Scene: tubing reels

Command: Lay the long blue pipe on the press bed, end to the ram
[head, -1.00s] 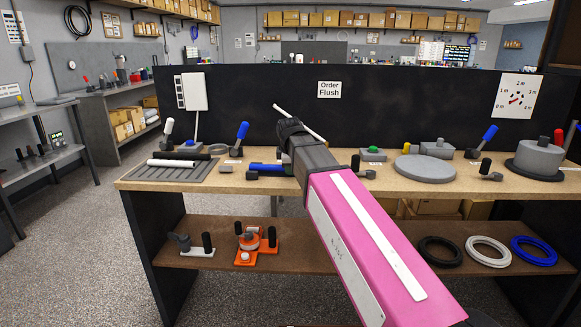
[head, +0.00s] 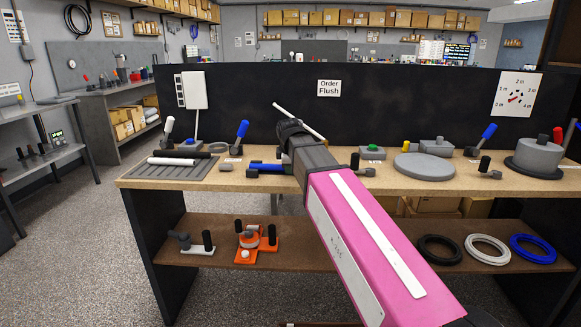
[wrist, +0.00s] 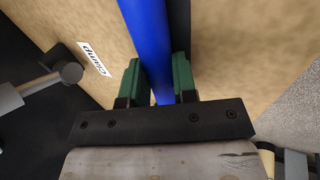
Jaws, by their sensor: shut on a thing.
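The blue pipe (wrist: 146,45) runs up the wrist view between the two green fingers of my gripper (wrist: 158,88), which is shut on it. In the head view a blue length (head: 268,167) shows just left of my arm, low over the bench. My gripper's fingers are hidden behind my arm there. A dark bar (wrist: 180,35) lies close along the pipe's right side in the wrist view. I cannot tell whether the pipe touches it or the bench. The press bed and ram cannot be made out for certain.
A ribbed tray (head: 141,183) with black and white pipes is at the bench's left. A "clamp" label (wrist: 93,58) is left of the pipe, near a dark knob (wrist: 71,73). A round grey plate (head: 425,167) and a grey drum (head: 538,157) stand right. Tubing coils (head: 488,249) lie below.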

